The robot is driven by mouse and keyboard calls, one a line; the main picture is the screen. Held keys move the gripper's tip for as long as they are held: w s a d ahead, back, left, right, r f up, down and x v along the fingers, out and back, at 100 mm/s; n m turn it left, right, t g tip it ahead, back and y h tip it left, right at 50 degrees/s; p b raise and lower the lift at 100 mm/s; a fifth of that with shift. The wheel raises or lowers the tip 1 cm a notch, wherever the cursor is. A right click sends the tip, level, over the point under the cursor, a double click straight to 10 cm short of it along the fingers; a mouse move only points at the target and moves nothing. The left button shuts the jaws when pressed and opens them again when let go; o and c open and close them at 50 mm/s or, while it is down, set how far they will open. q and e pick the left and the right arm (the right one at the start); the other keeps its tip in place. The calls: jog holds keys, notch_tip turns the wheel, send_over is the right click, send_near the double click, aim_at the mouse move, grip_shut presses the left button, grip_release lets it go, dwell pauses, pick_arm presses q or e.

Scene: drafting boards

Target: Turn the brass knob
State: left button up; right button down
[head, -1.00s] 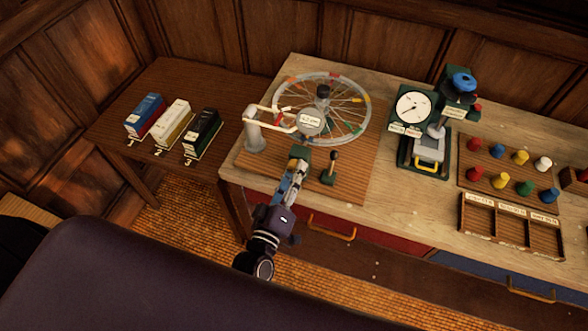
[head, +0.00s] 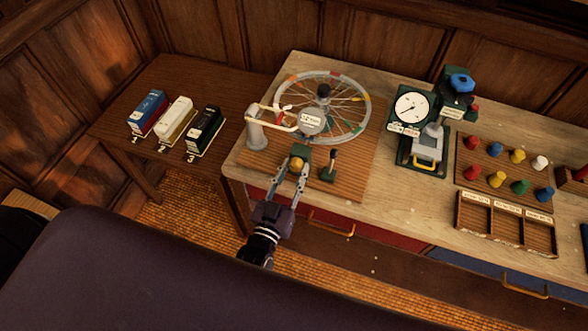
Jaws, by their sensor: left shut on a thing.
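The brass knob (head: 297,163) is a small round yellow knob on a dark green block at the front left of the wooden workbench. My left gripper (head: 297,168) comes in from the front, one finger on each side of the knob, and is shut on it. The fingers and the knob hide part of the green block. My right gripper does not show.
A spoked wheel (head: 345,88) with a white arm stands just behind the knob. Further right are a dial device (head: 411,107), several coloured pegs and a sorting tray (head: 508,242).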

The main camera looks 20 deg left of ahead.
pick_arm(q)
jog(key=shift+f+m, duration=0.1)
jog(key=shift+m, duration=0.4)
jog(key=o, duration=1.2)
jog(key=shift+c, duration=0.2)
jog(key=s, duration=1.2)
jog(key=shift+a, duration=0.2)
